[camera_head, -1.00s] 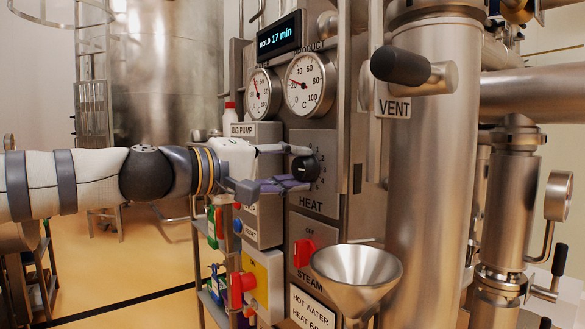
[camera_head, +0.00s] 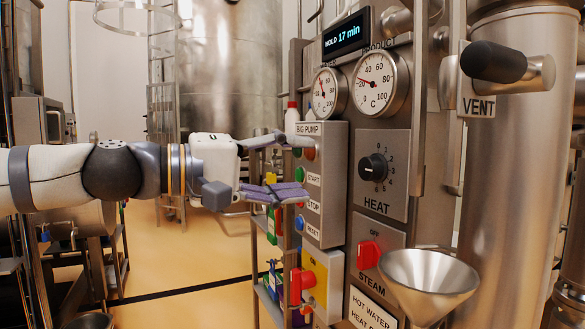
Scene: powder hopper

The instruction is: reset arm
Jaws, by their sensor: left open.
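My left gripper (camera_head: 292,170) comes in from the left, open and empty. Its fingers point right and are in front of the BIG PUMP button box (camera_head: 318,225), hiding part of its left side. The black HEAT knob (camera_head: 373,168) on the steel panel stands clear to the right of the fingertips. My right gripper is out of view.
Red STEAM switch (camera_head: 369,254) and steel funnel (camera_head: 428,281) are at lower right. A yellow box with a red switch (camera_head: 300,286) is below the button box. Two gauges (camera_head: 376,83) and the black VENT handle (camera_head: 493,62) are above.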

